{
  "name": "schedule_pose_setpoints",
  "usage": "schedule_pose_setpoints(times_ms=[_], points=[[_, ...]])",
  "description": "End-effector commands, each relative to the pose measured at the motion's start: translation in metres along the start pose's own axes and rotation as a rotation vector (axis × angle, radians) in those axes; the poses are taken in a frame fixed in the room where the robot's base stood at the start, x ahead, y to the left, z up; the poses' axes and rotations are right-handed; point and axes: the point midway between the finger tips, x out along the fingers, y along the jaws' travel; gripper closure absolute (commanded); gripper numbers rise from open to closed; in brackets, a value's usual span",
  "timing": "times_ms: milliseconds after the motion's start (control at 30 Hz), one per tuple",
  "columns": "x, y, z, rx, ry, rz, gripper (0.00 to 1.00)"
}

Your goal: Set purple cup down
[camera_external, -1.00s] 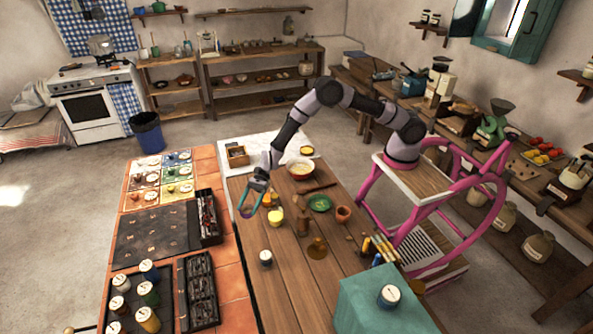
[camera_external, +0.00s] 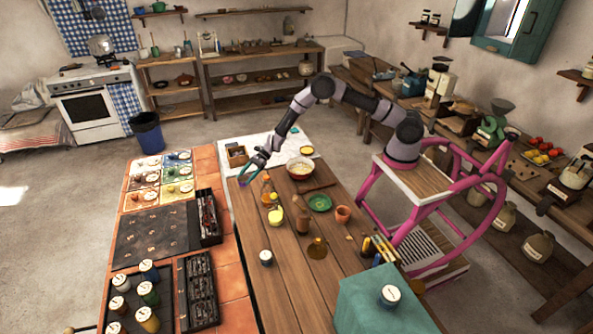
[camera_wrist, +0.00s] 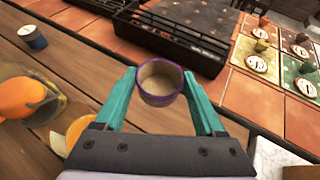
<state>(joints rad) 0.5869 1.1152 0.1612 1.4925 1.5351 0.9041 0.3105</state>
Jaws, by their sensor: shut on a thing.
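The purple cup (camera_wrist: 160,99) sits between the teal fingers of my gripper (camera_wrist: 160,80) in the wrist view. Its rim is purple, its inside is pale, and its mouth faces the camera. My gripper (camera_external: 248,174) is shut on it. In the external view the purple cup (camera_external: 242,183) is small and partly hidden by the fingers, at the left edge of the wooden table (camera_external: 285,255), near its pale back section (camera_external: 225,148). I cannot tell whether the cup's bottom touches a surface.
A glass jar with orange pieces (camera_wrist: 30,98) and a cut orange piece (camera_wrist: 78,130) lie left of my gripper. A small blue jar (camera_wrist: 32,36) is farther off. A black tray (camera_wrist: 185,48) lies beyond the cup. A bowl (camera_external: 300,170) and green plate (camera_external: 320,203) stand to the right.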

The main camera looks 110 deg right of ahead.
Motion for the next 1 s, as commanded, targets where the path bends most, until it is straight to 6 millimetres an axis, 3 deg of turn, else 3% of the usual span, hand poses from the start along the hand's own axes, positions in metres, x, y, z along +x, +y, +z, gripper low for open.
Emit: schedule_pose_setpoints(times_ms=[300, 700, 1000], points=[[0.025, 0.000, -0.050, 0.002, -0.001, 0.000, 0.83], [0.043, 0.000, -0.088, 0.001, -0.001, 0.000, 0.83], [0.045, 0.000, -0.092, -0.001, -0.002, 0.000, 0.83]])
